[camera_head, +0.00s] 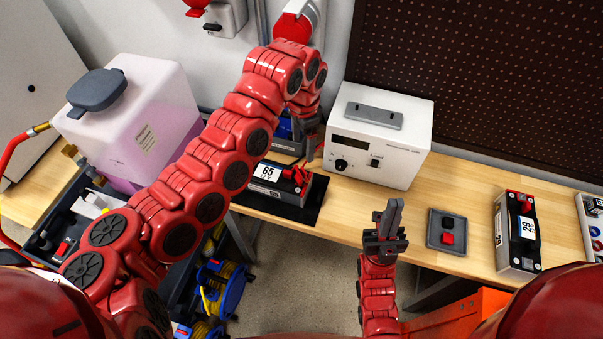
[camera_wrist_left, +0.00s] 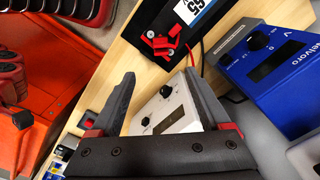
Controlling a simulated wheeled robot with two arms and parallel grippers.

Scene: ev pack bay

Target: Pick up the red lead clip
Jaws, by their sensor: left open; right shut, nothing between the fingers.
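The red lead clip (camera_head: 298,174) is at the right end of a black battery module (camera_head: 268,189) with a white "65" label. In the left wrist view the clip (camera_wrist_left: 160,43) shows as red pieces by the module's end, a dark cable beside it. I cannot tell how it is attached. My left gripper (camera_head: 310,150) points down just above the clip in the head view. In the wrist view its open, empty fingers (camera_wrist_left: 160,76) are apart from the clip, which lies beyond their tips. My right gripper (camera_head: 388,212) is shut and empty, pointing up in front of the bench.
A white instrument box (camera_head: 385,133) with knobs stands right of the clip. A blue box (camera_wrist_left: 275,65) shows in the wrist view. A small grey tray (camera_head: 433,240) and a "29" module (camera_head: 517,240) are further right. A white jug (camera_head: 128,110) stands left, behind my left arm.

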